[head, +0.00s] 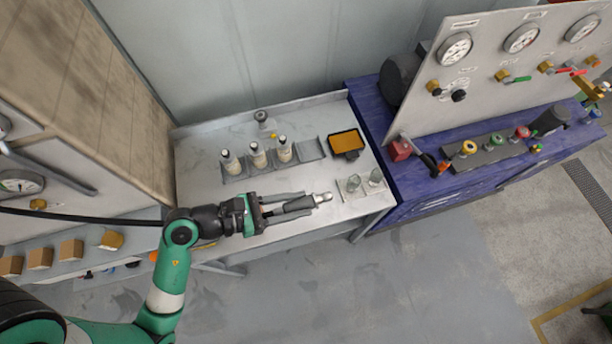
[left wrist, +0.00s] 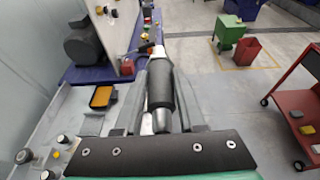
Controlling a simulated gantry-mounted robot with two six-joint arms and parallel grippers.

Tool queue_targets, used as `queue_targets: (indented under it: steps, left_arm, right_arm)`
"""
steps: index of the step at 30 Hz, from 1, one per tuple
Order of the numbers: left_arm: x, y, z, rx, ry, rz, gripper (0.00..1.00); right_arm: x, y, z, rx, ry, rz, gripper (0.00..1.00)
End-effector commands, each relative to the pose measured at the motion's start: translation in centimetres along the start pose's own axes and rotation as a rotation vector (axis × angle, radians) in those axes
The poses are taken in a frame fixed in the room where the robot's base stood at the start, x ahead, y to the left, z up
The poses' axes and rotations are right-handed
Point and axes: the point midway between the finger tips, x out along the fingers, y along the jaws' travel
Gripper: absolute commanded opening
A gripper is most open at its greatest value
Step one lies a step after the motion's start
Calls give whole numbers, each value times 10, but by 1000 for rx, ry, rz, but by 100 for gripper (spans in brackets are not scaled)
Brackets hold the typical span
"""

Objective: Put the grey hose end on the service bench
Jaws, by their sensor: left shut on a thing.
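My left gripper (head: 292,203) is shut on the grey hose end (head: 300,203), a dark grey sleeve with a silver metal tip pointing right. In the left wrist view the hose end (left wrist: 160,88) lies lengthwise between the two fingers, its tip pointing away from me. The hose end is over the front right part of a grey metal bench (head: 210,187); I cannot tell whether it touches the top. My right gripper is not in view.
The bench holds a rack with several white bottles (head: 257,157), an orange-filled tray (head: 346,142) and clear glasses (head: 354,183). A purple bench (head: 440,190) with a gauge panel (head: 490,75) adjoins it at right. A black line (head: 90,216) runs to my arm from the left.

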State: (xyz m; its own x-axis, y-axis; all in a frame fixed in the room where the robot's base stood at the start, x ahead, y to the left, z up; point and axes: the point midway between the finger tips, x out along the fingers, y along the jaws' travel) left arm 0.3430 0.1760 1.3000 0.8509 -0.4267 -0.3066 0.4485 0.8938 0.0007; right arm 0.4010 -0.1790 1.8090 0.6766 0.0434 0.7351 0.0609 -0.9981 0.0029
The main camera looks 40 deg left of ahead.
Motion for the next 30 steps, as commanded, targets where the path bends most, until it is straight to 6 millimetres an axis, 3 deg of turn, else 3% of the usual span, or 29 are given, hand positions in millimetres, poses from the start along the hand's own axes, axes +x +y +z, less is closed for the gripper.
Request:
queue_targets:
  steps: [1, 7, 11, 18, 24, 30]
  left_arm:
    - [1, 0, -18, -1, 0, 2, 0]
    - [-3, -1, -64, -3, 2, 11, 0]
    - [-6, 1, -106, -12, 4, 37, 0]
    - [-9, 10, -205, -49, 9, 147, 0]
    - [-13, 25, -273, -92, 13, 274, 0]
    - [-17, 34, -300, -111, 15, 341, 0]
  right_arm:
    - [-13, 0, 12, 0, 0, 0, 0]
    - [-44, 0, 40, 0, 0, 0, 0]
    - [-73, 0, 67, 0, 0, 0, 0]
    - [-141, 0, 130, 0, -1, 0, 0]
    - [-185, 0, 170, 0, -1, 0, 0]
    - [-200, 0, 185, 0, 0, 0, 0]
